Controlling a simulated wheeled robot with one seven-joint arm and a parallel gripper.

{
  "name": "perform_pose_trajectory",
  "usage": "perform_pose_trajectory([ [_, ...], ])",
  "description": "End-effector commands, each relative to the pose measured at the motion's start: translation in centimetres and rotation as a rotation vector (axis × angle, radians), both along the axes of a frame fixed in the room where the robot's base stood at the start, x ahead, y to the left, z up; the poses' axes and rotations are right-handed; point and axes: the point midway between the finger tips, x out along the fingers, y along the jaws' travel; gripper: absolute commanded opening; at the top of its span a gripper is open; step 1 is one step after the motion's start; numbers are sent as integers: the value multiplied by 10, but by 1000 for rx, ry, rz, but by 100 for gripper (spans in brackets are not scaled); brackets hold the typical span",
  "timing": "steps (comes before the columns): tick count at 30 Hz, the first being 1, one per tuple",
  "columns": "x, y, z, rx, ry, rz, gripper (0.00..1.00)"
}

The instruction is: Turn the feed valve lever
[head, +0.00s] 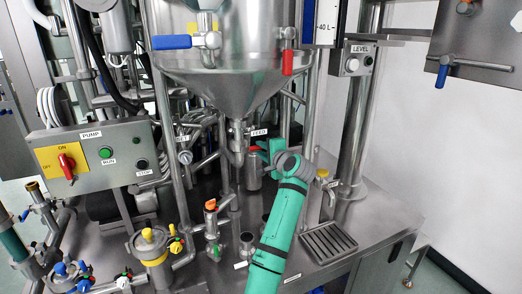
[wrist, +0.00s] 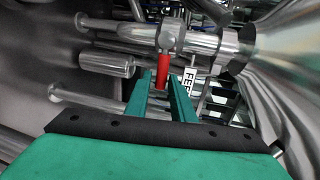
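The feed valve lever (wrist: 163,72) is a red handle on a metal valve body in the wrist view, with a FEED label (wrist: 188,80) just right of it. In the head view a bit of the red lever (head: 255,148) shows below the FEED label (head: 259,132), partly hidden by my gripper. My gripper (wrist: 160,80) has two green fingers, one on each side of the red lever. They look apart, with a small gap showing at the left of the handle. Whether a finger touches the lever is hard to tell.
The steel hopper cone (head: 230,85) hangs above the valve; its side fills the right of the wrist view. Pipes (wrist: 105,65) run close around the valve. A red-handled valve (head: 287,62) and a blue-handled one (head: 172,42) sit higher up. The pump panel (head: 95,158) is left.

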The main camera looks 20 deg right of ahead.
Motion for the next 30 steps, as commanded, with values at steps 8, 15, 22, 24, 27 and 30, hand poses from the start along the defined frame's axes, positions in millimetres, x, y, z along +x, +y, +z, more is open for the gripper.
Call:
perform_pose_trajectory([
  [8,0,1,0,-1,-1,0,32],
  [15,-12,-1,3,-2,-2,-2,32],
  [22,-50,-4,10,-3,-3,-1,32],
  [24,-63,-5,13,-2,-4,-2,32],
  [27,-80,-6,16,-2,-2,-2,32],
  [30,-92,-7,19,-2,-1,-1,32],
])
